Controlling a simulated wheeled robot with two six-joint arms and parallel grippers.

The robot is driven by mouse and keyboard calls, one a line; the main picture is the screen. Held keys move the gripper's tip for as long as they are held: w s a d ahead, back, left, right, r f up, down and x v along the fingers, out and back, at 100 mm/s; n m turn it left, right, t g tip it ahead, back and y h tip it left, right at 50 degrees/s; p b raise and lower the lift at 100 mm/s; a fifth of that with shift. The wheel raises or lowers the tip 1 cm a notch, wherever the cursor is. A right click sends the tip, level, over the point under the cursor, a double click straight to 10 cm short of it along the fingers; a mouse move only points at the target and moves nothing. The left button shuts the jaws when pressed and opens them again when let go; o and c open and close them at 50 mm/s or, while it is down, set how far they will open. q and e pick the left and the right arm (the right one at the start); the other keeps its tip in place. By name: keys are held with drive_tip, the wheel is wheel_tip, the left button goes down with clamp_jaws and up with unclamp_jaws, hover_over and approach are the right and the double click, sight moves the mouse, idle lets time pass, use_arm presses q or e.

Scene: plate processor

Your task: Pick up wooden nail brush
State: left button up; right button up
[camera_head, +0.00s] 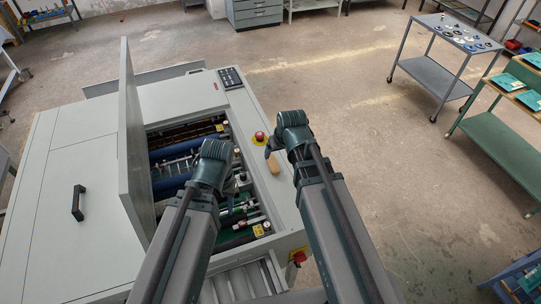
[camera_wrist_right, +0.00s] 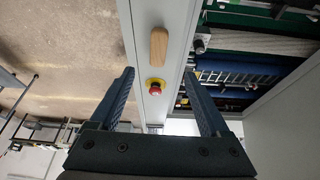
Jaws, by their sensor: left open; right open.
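The wooden nail brush (camera_head: 275,172) is a small tan rounded block lying on the machine's pale rim. In the right wrist view the brush (camera_wrist_right: 159,43) lies ahead of the fingertips, between their lines, with its long side pointing roughly along them. My right gripper (camera_wrist_right: 159,76) is open and empty, with one finger on each side of the rim in the picture. In the head view my right gripper (camera_head: 271,150) is mostly hidden by its wrist, close to the brush. My left gripper (camera_head: 236,180) is over the machine's open bay, its fingers mostly hidden; it is open.
A red emergency button (camera_head: 260,137) on a yellow base sits on the rim near the brush, also in the right wrist view (camera_wrist_right: 155,86). The machine's raised lid (camera_head: 128,150) stands left of the open bay with rollers. Open floor (camera_head: 370,150) lies right.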

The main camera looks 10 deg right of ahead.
drive_tip(key=b, duration=0.8)
approach(273, 163)
drive_tip(key=x, duration=0.3)
drive_tip(key=shift+s+a+f, duration=0.15)
drive_tip(key=shift+s, duration=0.15)
drive_tip(key=shift+w+f, duration=0.2)
drive_tip(key=shift+f, duration=0.1)
drive_tip(key=b+x, duration=0.4)
drive_tip(key=x, duration=0.1)
drive_tip(key=shift+w+f+b, duration=0.1)
drive_tip(key=shift+w+b, duration=0.1)
drive_tip(key=shift+b, duration=0.2)
clamp_jaws()
